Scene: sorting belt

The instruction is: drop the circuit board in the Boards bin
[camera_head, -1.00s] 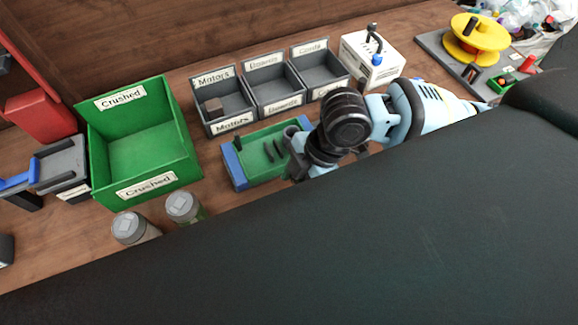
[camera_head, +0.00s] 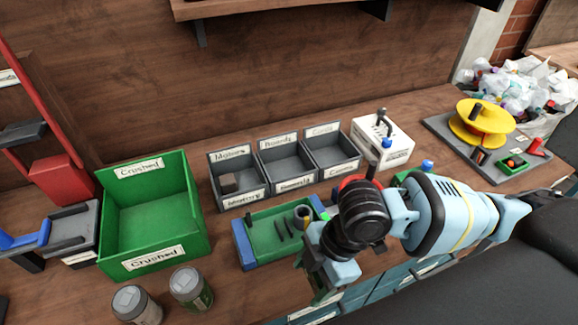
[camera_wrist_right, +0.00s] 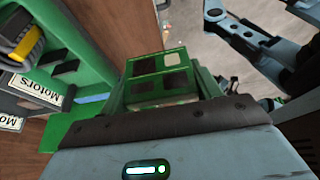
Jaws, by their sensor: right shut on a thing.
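The circuit board (camera_wrist_right: 160,82) is a flat green piece with dark and pale squares, held at my right gripper's tips in the right wrist view. In the head view my right gripper (camera_head: 322,284) is over the front edge of the bench, beside the green tray's right end; a green edge shows at its tips. The Boards bin (camera_head: 290,164) is the grey middle bin of three and looks empty. My left gripper is not in view.
The Motors bin (camera_head: 257,184) holds a brown block; a third grey bin (camera_head: 335,152) stands right. The green tray (camera_head: 258,236) lies in front. A green Crushed bin (camera_head: 153,217), two jars (camera_head: 191,287) and a white box (camera_head: 383,143) stand nearby.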

